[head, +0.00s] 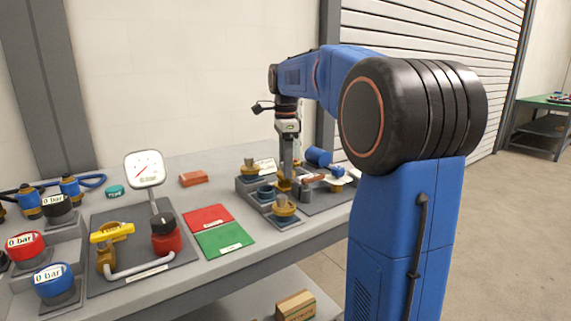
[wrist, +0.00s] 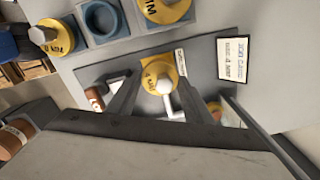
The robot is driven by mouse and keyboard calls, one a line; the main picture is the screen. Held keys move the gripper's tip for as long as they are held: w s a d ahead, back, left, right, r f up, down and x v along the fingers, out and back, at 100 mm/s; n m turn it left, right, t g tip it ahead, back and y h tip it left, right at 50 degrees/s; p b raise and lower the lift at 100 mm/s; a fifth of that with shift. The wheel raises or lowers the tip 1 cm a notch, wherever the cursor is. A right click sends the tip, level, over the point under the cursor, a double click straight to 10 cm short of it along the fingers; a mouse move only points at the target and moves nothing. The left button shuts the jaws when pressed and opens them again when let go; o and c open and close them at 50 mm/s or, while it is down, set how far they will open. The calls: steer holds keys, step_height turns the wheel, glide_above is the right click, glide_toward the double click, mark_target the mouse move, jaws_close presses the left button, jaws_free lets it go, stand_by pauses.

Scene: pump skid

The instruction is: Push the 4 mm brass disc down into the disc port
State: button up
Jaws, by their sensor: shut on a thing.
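The 4 mm brass disc (wrist: 157,72) is yellow with a pale knob, and part of its "4 MM" lettering shows in the wrist view. My gripper (head: 286,180) points down over the dark plate (wrist: 205,52), its fingers on either side of the disc, shut on it. The disc shows as a small yellow patch below the fingers in the head view (head: 283,186). The disc port is hidden beneath the disc and fingers, so I cannot tell how deep the disc sits.
Two other brass discs (head: 250,166) (head: 285,207) stand either side of an empty square holder (head: 265,191). A job card (wrist: 235,58) reading 4 mm lies beside the plate. Red (head: 207,217) and green (head: 223,238) mats and a gauge (head: 144,168) are to the left.

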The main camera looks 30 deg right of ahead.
steer(key=shift+f, duration=0.55)
steer(key=o, duration=1.3)
steer(key=shift+c, duration=0.2)
step_height(320, 180, up, 17)
steer(key=shift+r, duration=0.2)
